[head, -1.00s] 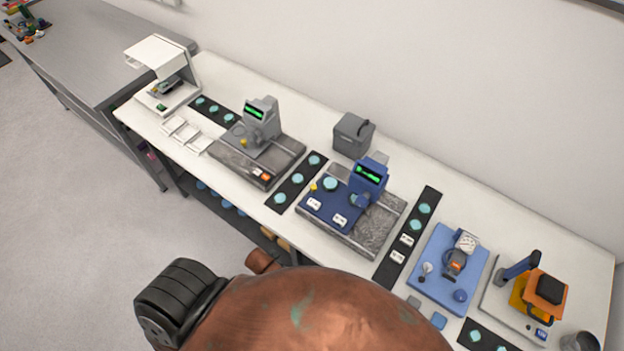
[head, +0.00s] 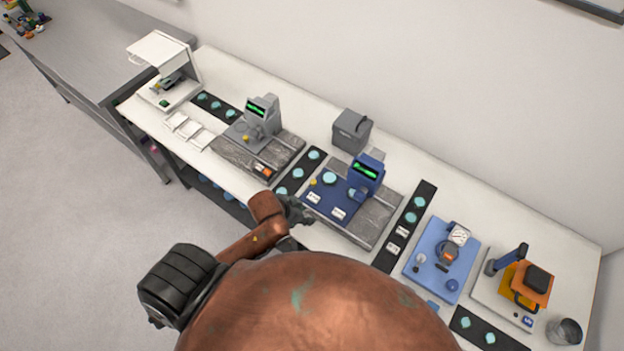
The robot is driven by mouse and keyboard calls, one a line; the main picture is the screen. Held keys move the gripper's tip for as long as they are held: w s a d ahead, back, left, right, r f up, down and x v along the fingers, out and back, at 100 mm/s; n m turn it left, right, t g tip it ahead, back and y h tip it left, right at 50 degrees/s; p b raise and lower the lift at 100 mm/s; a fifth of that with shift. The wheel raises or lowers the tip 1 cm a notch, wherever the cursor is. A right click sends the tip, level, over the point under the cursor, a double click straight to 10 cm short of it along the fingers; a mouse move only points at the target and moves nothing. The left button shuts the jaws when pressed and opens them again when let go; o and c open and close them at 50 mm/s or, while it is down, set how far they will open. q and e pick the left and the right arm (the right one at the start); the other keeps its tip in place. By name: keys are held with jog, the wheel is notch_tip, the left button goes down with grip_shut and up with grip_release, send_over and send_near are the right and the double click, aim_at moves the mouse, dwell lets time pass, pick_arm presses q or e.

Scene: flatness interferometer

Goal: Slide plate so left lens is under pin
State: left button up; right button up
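The dark blue plate (head: 330,203) lies on the left part of a grey stone base (head: 374,222). Its left lens (head: 329,178) is a pale teal disc out in the open, left of the blue instrument head (head: 366,174) with a green display. A second lens shows partly beside the head's foot. A yellow knob and two white labels sit on the plate. The pin is too small to make out. My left gripper (head: 297,211) is just left of the plate's front left corner, over the bench edge; its fingers are too small to read. My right gripper is out of view.
A similar grey instrument (head: 262,118) stands to the left, with a black strip of lenses (head: 298,175) between. A grey box (head: 351,131) stands behind.

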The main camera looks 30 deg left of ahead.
pick_arm(q)
jog(key=w+m, duration=0.1)
jog(key=w, duration=0.1)
jog(key=w+d+r, duration=0.1)
jog(key=w, duration=0.1)
jog(key=w+r+m+h, duration=0.1)
jog(key=w, duration=0.1)
jog(key=shift+w+d+r+m+g, duration=0.15)
jog(key=shift+w+d+m+g, duration=0.15)
jog(key=shift+w+d+g, duration=0.1)
jog(key=n+y, duration=0.1)
send_near(313, 181)
jog(key=shift+g, duration=0.4)
jog(key=x, duration=0.8)
jog(key=shift+w+d+p, duration=0.15)
jog(key=shift+w+p, duration=0.2)
jog(key=shift+p, duration=0.05)
jog(key=shift+c, duration=0.2)
grip_shut()
